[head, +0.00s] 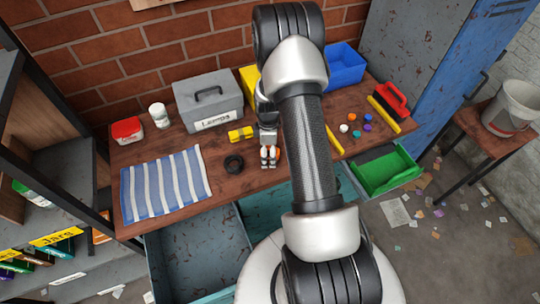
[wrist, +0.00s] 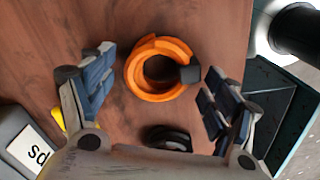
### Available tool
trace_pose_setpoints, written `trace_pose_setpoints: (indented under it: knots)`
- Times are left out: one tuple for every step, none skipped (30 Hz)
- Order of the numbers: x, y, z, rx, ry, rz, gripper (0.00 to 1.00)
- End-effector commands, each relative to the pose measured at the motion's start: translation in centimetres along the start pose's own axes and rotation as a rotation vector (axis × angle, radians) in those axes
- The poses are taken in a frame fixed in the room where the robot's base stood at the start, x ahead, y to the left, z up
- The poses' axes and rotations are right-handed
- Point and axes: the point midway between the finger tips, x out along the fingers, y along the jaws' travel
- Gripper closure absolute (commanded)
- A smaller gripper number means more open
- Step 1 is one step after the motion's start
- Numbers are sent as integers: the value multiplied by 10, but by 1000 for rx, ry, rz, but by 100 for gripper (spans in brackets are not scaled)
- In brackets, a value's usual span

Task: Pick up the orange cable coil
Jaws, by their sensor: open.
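The orange cable coil (wrist: 154,91) lies on the wooden bench top in the wrist view, a ring with a dark band on its right side. My gripper (wrist: 157,74) is open, with one finger to the left of the coil and the other to its right. The right finger is close to the dark band; I cannot tell whether they touch. In the head view my gripper (head: 269,163) points down at the bench, and bits of orange show between its fingers; the rest of the coil is hidden.
A black ring (head: 234,163) lies just left of my gripper; it also shows below the coil in the wrist view (wrist: 168,138). A yellow object (head: 241,133) and a grey toolbox (head: 209,103) stand behind. A striped cloth (head: 166,186) lies left. Small coloured balls (head: 355,134) lie right.

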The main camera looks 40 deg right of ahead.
Motion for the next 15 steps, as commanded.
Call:
trace_pose_setpoints:
  knots:
    - [3,1,0,0,0,2,20]
    - [3,1,0,0,1,3,20]
    - [3,1,0,0,1,3,20]
    - [2,1,0,0,1,3,20]
    - [2,1,0,0,1,3,20]
    - [2,1,0,0,1,3,20]
    - [2,1,0,0,1,3,20]
    - [2,1,0,0,1,3,22]
    - [2,1,0,0,1,3,25]
    - [2,1,0,0,1,3,27]
    - [2,1,0,0,1,3,29]
    - [2,1,0,0,1,3,32]
    - [2,1,0,0,1,3,34]
    - [2,1,0,0,1,2,36]
    - [2,1,0,0,1,2,38]
